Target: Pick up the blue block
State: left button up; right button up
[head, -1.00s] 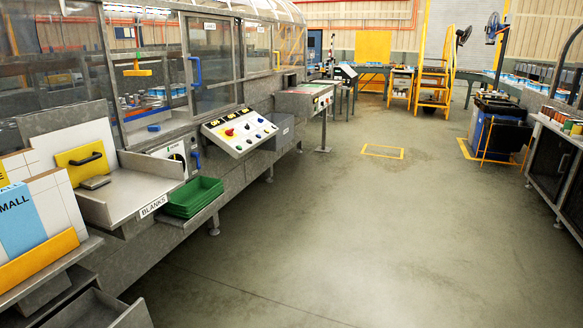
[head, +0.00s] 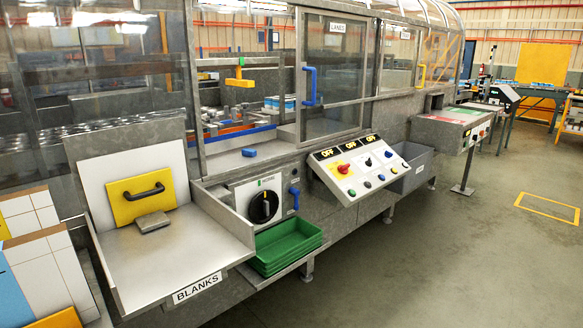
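The blue block (head: 249,153) is small and lies on the grey ledge inside the machine, behind the opening in its front, left of the door with the blue handle. It looks clear of other things around it. Neither of my grippers shows in the head view.
The steel BLANKS tray (head: 190,262) juts out at the front left. Green trays (head: 290,247) are stacked right of it, below a black rotary switch (head: 263,207). A sloped control panel (head: 360,170) sticks out further right. The floor (head: 440,270) at the right is clear.

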aim_at(246, 152)
jog(key=i+l+u, duration=0.45)
jog(key=i+u, duration=0.15)
jog(key=u, duration=0.2)
jog(key=i+l+u, duration=0.1)
jog(key=u, duration=0.25)
